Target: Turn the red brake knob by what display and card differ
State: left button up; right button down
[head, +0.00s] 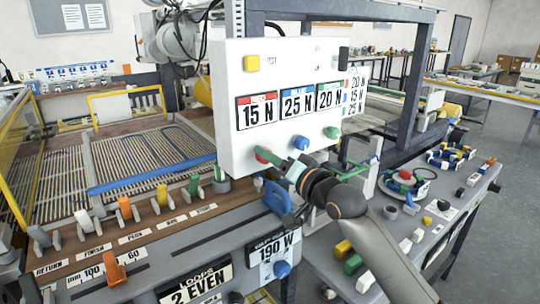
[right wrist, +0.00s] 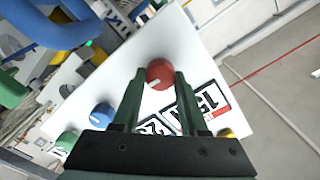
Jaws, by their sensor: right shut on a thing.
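The white control panel (head: 230,120) carries three displays: a red 15 N display (head: 257,111), a blue 25 N display (head: 297,102) and a green 20 N display (head: 330,94). Below them are the red knob (head: 263,155), the blue knob (head: 301,143) and the green knob (head: 331,132). A card (head: 356,92) with rows of N values stands at the panel's right edge; its top row looks like 20 N, and the others are too small to read surely. My right gripper (head: 271,160) is shut on the red knob, which shows between its fingers in the right wrist view (right wrist: 160,73). My left gripper is out of view.
A blue handle (head: 277,198) is just below my right gripper. A row of coloured levers stands on the brown ledge (head: 140,228) at left. A 190 W display (head: 272,255) and a 2 EVEN display (head: 197,290) are in front. Coloured blocks lie on the right bench.

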jog(key=shift+c, duration=2.2)
grip_release()
jog(key=b+v, duration=0.1)
jog(key=v, duration=1.1)
jog(key=shift+s+d+b, duration=0.15)
jog(key=shift+s+b, duration=0.1)
jog(key=shift+b, duration=0.05)
jog(key=shift+f, duration=0.1)
